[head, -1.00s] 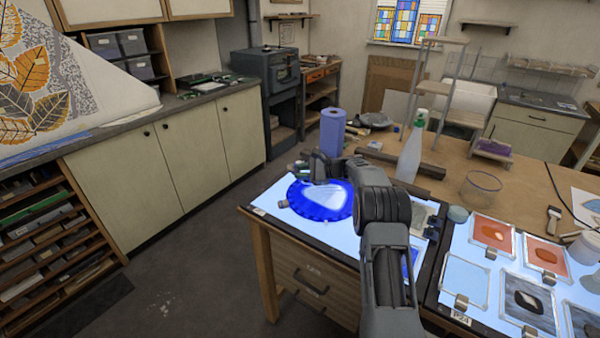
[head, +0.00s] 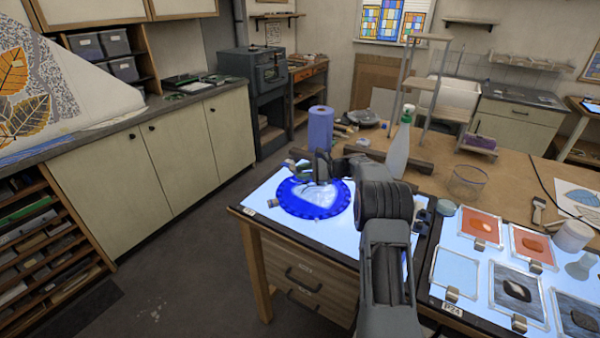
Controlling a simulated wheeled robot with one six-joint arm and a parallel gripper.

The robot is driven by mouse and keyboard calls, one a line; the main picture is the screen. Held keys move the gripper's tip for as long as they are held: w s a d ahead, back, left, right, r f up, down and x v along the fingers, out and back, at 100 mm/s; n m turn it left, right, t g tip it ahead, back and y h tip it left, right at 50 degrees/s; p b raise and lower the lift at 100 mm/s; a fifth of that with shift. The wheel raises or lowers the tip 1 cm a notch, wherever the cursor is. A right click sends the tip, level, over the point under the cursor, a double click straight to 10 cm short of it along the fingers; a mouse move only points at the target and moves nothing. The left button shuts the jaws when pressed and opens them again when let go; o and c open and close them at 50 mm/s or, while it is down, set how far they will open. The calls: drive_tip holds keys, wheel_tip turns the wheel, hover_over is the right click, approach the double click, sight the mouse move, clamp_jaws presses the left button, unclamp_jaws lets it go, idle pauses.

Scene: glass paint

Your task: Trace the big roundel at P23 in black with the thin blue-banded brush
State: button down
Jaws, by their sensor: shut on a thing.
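The big roundel (head: 292,204) is a blue glass disc with a darker patterned rim and a paler middle. It lies on the lit light panel (head: 262,197) at the table's left end. My gripper (head: 318,172) is above the roundel's far part, with my arm coming from the lower right. The gripper is small here and partly hidden by my own wrist. What it holds is too small to make out; I cannot see a blue band or a brush tip. I cannot tell whether anything touches the glass.
A blue paper roll (head: 320,130) and a spray bottle (head: 399,148) stand behind the panel. A glass bowl (head: 467,181) is to the right. A second lit panel marked P24 (head: 452,309) holds several framed glass panes. Open floor lies left of the table.

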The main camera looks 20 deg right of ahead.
drive_tip(key=shift+d, duration=1.4)
drive_tip(key=shift+s+d, duration=0.1)
drive_tip(key=shift+s+d+p, duration=0.15)
drive_tip(key=shift+d+p, duration=0.3)
drive_tip(key=shift+d, duration=0.8)
drive_tip(key=shift+s+d, duration=0.1)
drive_tip(key=shift+s+d, duration=0.5)
drive_tip(key=shift+d, duration=0.4)
drive_tip(key=shift+s+d+b, duration=0.35)
drive_tip(key=shift+s+d, duration=0.45)
drive_tip(key=shift+s, duration=0.25)
drive_tip(key=shift+s+d+b, duration=0.1)
drive_tip(key=shift+s+b, duration=0.35)
drive_tip(key=shift+s, duration=0.95)
drive_tip(key=shift+s, duration=0.1)
